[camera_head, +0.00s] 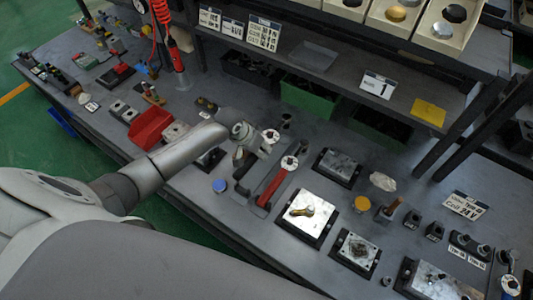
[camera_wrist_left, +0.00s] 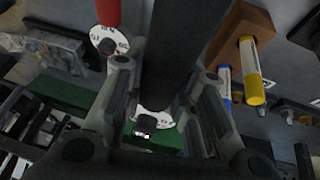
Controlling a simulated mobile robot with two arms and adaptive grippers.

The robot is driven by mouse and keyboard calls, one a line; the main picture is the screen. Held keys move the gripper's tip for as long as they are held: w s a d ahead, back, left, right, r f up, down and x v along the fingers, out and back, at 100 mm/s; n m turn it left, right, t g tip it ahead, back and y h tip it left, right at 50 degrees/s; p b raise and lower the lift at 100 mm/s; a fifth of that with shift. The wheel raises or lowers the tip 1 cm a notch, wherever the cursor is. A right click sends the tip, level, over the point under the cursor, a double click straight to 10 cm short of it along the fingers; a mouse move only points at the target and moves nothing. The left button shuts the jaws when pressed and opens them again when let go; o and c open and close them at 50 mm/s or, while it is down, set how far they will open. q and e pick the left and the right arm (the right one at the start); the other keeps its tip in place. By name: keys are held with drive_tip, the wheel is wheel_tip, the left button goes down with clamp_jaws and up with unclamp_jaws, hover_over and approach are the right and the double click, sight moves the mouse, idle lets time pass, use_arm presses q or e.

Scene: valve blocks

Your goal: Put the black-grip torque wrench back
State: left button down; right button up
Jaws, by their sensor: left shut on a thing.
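My left gripper (camera_head: 251,148) is shut on the black-grip torque wrench. In the left wrist view the wrench's dark grip (camera_wrist_left: 178,50) runs between the two fingers, and its white dial head (camera_wrist_left: 155,115) shows beyond them. I cannot tell whether the held wrench touches the bench.
A metal plate with a brass fitting (camera_head: 308,209) and another plate block (camera_head: 337,166) are to the right. A red bin (camera_head: 151,126) and a green bin (camera_head: 309,98) stand farther back. A shelf edge overhangs the rear.

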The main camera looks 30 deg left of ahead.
use_arm(q)
drive_tip(key=shift+w, duration=0.15)
use_arm(e)
drive_tip(key=shift+d, duration=0.55)
use_arm(q)
drive_tip(key=shift+f+b, duration=1.2)
drive_tip(key=shift+f, duration=0.65)
drive_tip(key=shift+f+b, duration=0.3)
drive_tip(key=shift+f, duration=0.35)
use_arm(e)
drive_tip(key=f, duration=0.3)
drive_tip(key=shift+a, duration=0.4)
drive_tip(key=shift+d+r, duration=0.25)
drive_tip(key=shift+d, duration=0.05)
use_arm(q)
drive_tip(key=shift+p, duration=0.55)
use_arm(e)
drive_tip(key=shift+r, duration=0.25)
use_arm(q)
drive_tip(key=shift+f, duration=0.1)
use_arm(e)
drive_tip(key=shift+a+f, duration=0.1)
